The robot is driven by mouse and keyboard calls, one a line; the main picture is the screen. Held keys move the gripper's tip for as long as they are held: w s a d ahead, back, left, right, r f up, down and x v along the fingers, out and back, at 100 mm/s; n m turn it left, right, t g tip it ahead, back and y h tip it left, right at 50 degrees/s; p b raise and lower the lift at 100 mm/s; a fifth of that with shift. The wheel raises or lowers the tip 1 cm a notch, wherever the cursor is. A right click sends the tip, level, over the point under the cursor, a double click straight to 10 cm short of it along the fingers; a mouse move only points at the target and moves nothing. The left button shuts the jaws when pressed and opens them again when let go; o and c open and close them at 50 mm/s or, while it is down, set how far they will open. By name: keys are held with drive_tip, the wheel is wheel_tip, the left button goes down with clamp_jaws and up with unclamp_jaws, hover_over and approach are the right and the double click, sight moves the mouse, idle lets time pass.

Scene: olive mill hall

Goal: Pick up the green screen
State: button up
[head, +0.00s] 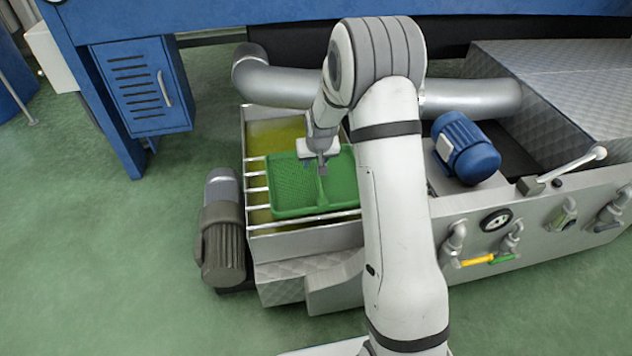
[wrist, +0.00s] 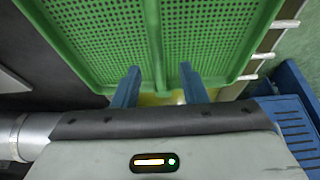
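The green screen (head: 290,187) is a shallow perforated tray with a raised divider down its middle. It rests on pale bars across an open metal tank with yellow-green liquid. My gripper (head: 322,168) is over the screen near its divider. In the wrist view the screen (wrist: 90,35) fills the upper part, its two meshed halves on either side of the divider. There my gripper (wrist: 160,68) shows two blue fingers set apart, with the divider in line with the gap. The gripper is open and holds nothing. I cannot tell whether the fingertips touch the screen.
The tank (head: 310,240) has a metal rim around the screen. A grey motor (head: 222,235) stands at its left and a blue motor (head: 466,148) at its right. A blue cabinet (head: 145,85) is behind. Large pipes cross behind the tank. Green floor is clear at left.

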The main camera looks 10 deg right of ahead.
sight(315, 165)
drive_tip(key=b+x, duration=0.2)
drive_tip(key=x, duration=0.3)
drive_tip(key=shift+d, duration=0.1)
drive_tip(key=shift+r, duration=0.1)
clamp_jaws()
